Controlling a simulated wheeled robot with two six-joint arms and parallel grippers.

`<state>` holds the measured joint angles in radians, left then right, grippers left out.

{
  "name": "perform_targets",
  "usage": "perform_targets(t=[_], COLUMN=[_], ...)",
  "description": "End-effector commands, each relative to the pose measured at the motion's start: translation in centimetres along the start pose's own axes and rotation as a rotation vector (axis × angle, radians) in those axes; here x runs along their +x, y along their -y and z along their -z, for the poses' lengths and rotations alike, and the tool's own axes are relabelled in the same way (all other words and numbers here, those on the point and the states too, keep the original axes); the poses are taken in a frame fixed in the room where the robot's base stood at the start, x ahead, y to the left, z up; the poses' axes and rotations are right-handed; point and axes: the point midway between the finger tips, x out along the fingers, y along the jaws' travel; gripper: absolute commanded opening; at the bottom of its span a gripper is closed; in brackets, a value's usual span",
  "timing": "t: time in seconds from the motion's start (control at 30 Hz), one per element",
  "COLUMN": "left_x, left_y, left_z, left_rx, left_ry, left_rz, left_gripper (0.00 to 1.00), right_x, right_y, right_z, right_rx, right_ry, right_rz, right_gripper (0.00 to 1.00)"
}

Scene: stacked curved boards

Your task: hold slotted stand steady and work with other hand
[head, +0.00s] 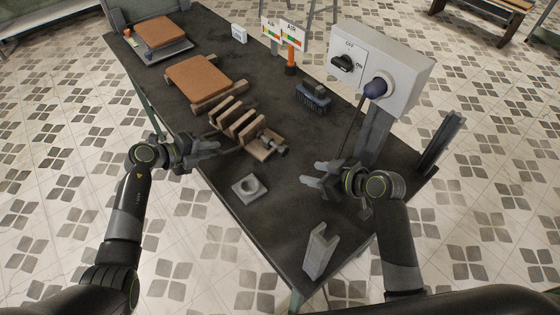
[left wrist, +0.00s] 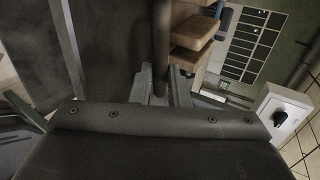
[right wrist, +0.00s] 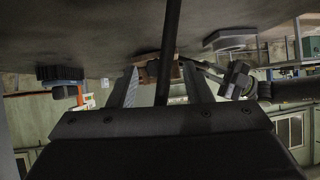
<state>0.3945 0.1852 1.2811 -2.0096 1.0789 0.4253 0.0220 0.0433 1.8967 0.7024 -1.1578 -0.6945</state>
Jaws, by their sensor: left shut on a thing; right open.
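The slotted stand (head: 238,121) is a wooden rack with several upright slats, lying near the middle of the dark table; a small wooden block with metal knobs sits at its near end. My left gripper (head: 208,148) is at the stand's left side, shut on its edge; the exact contact is hard to see. The stand's wooden slats (left wrist: 195,32) also show just beyond the fingers in the left wrist view. In the right wrist view, the stand (right wrist: 150,70) appears small and far, partly hidden by the fingers.
Brown boards (head: 198,78) lie on wooden supports behind the stand, with another brown board (head: 160,30) farther back. A brush (head: 313,97), an orange-handled tool (head: 291,58) and a switch box (head: 400,68) stand right. A grey holed block (head: 249,188) and grey bracket (head: 320,250) are nearer.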

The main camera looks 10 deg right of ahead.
Motion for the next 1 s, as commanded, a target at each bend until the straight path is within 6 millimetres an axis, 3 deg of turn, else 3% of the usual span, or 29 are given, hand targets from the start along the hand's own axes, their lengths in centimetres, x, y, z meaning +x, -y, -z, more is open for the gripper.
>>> perform_targets(t=[0.1, 0.3, 0.57, 1.0], left_x=[0.0, 0.0, 0.0, 0.0], left_y=[-0.1, -0.1, -0.1, -0.1], left_z=[0.0, -0.1, -0.1, -0.1], left_rx=[0.003, 0.003, 0.003, 0.004], left_ry=[0.002, 0.003, 0.003, 0.003], left_rz=[-0.002, -0.002, -0.002, -0.003], left_gripper=[0.0, 0.0, 0.0, 0.0], right_x=[1.2, 2.0, 3.5, 9.0], right_y=[-1.2, -2.3, -2.3, -1.6], right_z=[2.4, 4.5, 5.0, 4.9], right_rx=[0.03, 0.069, 0.082, 0.079], right_ry=[0.007, 0.02, 0.023, 0.024], right_rz=[0.053, 0.102, 0.114, 0.114], right_gripper=[0.45, 0.45, 0.45, 0.45])
